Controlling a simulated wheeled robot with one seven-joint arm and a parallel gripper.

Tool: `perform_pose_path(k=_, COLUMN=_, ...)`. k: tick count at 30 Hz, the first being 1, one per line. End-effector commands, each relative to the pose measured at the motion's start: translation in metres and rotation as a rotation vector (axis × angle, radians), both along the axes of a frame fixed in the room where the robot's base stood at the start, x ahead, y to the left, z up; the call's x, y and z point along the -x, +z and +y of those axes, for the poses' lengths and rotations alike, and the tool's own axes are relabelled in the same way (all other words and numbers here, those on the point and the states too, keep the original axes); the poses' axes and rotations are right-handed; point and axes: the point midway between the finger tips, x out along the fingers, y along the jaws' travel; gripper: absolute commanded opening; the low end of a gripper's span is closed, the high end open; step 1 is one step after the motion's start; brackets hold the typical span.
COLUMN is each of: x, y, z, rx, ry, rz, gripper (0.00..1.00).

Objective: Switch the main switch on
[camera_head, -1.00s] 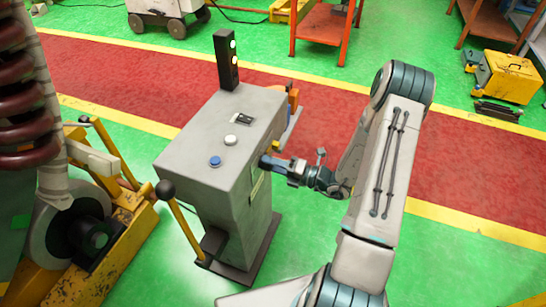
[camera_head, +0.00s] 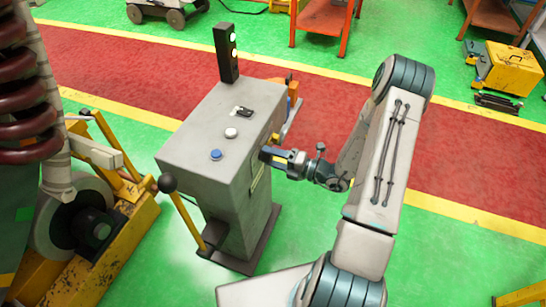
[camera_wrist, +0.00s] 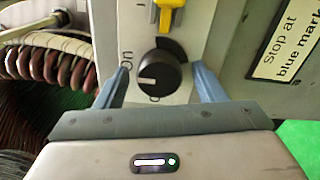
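The main switch is a black round knob (camera_wrist: 158,76) on the side panel of the grey control cabinet (camera_head: 205,135). In the wrist view, a white mark on the knob faces left, between the "On" lettering at upper left and partly hidden lettering below. My gripper (camera_wrist: 160,68) is open, with one blue-grey finger on each side of the knob and a small gap showing on both sides. In the head view my gripper (camera_head: 270,155) is at the cabinet's right side, and the knob is hidden there.
A yellow part (camera_wrist: 171,15) sits just above the knob. A "Stop at blue mark" label (camera_wrist: 290,45) is to its right. On the cabinet are a two-lamp signal tower (camera_head: 226,55), a white button (camera_head: 231,133) and a blue button (camera_head: 216,155). A black-knobbed lever (camera_head: 168,184) stands left.

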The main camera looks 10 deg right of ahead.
Motion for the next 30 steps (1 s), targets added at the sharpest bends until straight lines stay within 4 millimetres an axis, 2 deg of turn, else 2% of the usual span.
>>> perform_pose_path(k=8, x=0.003, y=0.000, z=-0.005, rx=0.000, ry=-0.001, rz=-0.002, gripper=0.63)
perform_pose_path(k=11, x=0.011, y=0.000, z=-0.017, rx=0.001, ry=-0.004, rz=-0.002, gripper=0.63)
perform_pose_path(k=21, x=0.056, y=0.000, z=-0.079, rx=0.001, ry=-0.005, rz=-0.002, gripper=0.63)
perform_pose_path(k=25, x=0.070, y=0.000, z=-0.097, rx=0.001, ry=-0.003, rz=-0.001, gripper=0.63)
perform_pose_path(k=30, x=0.079, y=0.000, z=-0.109, rx=0.001, ry=-0.002, rz=0.000, gripper=0.63)
